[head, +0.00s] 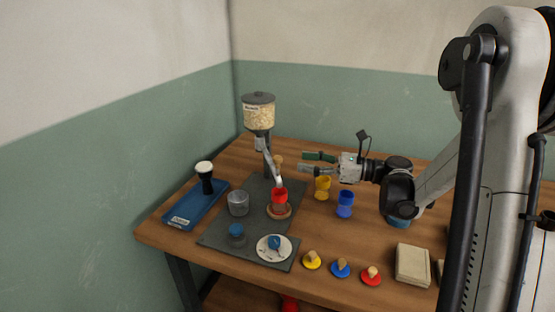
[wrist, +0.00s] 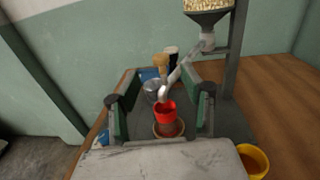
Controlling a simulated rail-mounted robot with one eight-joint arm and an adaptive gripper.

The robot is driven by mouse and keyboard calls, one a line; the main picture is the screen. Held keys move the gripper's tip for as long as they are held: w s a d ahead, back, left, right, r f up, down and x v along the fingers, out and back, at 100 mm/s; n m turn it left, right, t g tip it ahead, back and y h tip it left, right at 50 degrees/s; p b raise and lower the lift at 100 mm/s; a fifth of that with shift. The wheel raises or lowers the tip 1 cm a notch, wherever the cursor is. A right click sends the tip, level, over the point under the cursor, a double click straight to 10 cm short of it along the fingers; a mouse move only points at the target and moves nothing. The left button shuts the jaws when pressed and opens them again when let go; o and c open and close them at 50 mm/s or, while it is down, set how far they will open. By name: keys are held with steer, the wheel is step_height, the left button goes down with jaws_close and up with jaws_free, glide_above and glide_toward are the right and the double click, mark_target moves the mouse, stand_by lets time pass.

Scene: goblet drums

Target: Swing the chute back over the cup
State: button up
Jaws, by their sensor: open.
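The pale grey chute (head: 271,166) slopes down from under the hopper of pale pieces (head: 258,114); it also shows in the wrist view (wrist: 178,74). Its lower end is close to the rim of the red cup (head: 280,196); I cannot tell whether it is fully over the opening. The cup stands upright on a round brown base (head: 279,212) and also shows in the wrist view (wrist: 166,117). My gripper (head: 312,163) is open and empty, right of the chute and apart from it. In the wrist view the chute and cup appear between its fingers (wrist: 160,103).
A grey metal cup (head: 238,203) stands left of the red cup. A blue tray (head: 181,217) holds a dark goblet-shaped thing. A yellow cup (head: 322,188) and blue cup (head: 345,204) stand right. A white plate (head: 274,249) and several coloured knobbed discs (head: 341,268) lie in front.

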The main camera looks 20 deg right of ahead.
mark_target(278, 157)
steer(key=x, duration=0.8)
steer(key=shift+w+a+b, duration=0.15)
steer(key=shift+a+b, duration=0.15)
jaws_close()
